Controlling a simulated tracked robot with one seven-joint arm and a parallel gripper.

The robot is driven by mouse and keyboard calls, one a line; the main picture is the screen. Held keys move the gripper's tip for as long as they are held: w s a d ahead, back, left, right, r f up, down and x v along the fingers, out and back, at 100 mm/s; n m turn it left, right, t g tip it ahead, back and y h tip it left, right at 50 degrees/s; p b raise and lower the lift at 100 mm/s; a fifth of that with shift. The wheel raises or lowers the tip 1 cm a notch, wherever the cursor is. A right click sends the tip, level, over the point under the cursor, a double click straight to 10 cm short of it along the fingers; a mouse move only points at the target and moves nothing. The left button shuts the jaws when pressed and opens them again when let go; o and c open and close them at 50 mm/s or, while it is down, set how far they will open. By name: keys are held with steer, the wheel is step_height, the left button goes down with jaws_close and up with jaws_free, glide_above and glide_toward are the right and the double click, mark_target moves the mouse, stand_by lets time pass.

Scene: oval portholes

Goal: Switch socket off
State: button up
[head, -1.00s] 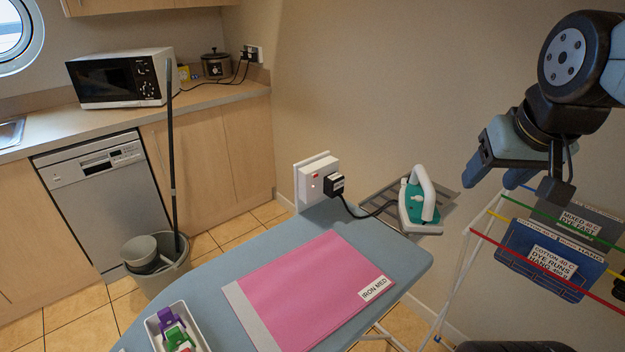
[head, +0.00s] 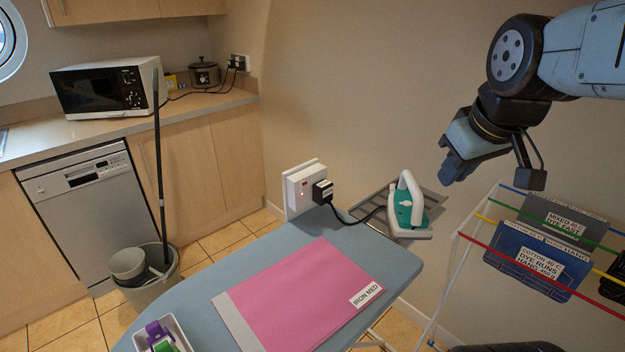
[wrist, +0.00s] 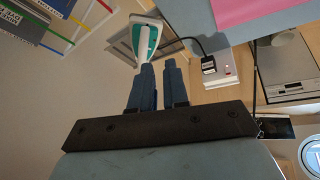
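The white socket (head: 304,187) is on a raised panel at the far edge of the ironing board. It has a red switch with a small red light on its left part. A black plug (head: 322,192) sits in its right side, with a cord running to the iron (head: 408,208). The socket (wrist: 226,72) and plug (wrist: 208,66) also show in the wrist view, beyond my fingers and to the right. My gripper (head: 452,176) hangs in the air to the right of the socket, well apart from it. Its fingers (wrist: 158,64) are empty, with a narrow gap between them.
The teal and white iron rests on a metal stand right of the socket. A pink cloth (head: 300,292) lies on the ironing board (head: 385,262). A drying rack with labelled cloths (head: 535,258) stands at right. A bucket with a mop (head: 148,280) stands at left.

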mark_target(304, 187)
steer(key=w+a+n, duration=0.2)
steer(key=n, duration=0.1)
steer(key=w+a+f+n, duration=0.1)
steer(key=w+a+n, duration=0.1)
steer(key=a+n, duration=0.1)
steer(key=w+a+n+y, duration=0.1)
steer(key=w+a+n, duration=0.1)
steer(key=n, duration=0.2)
steer(key=shift+w+a+f+g, duration=0.2)
steer(key=shift+w+f+g, duration=0.1)
steer(key=shift+f+g, duration=0.1)
jaws_close()
steer(key=w+a+f+n+y, duration=0.1)
steer(key=w+a+f+n, duration=0.1)
steer(key=a+n, duration=0.3)
steer(key=w+a+f+n+g+y, duration=0.1)
steer(key=w+a+f+n, duration=0.1)
steer(key=w+a+n, duration=0.2)
steer(key=shift+a+f+n, duration=0.15)
steer(key=shift+a+n, duration=0.5)
steer(key=shift+n, duration=1.25)
steer(key=w+a+f, duration=0.5)
steer(key=f, duration=0.3)
steer(key=shift+w+a+f, duration=0.25)
steer(key=shift+w+a, duration=0.1)
steer(key=shift+a, duration=0.05)
steer(key=shift+w+d, duration=0.1)
steer(key=shift+w, duration=0.1)
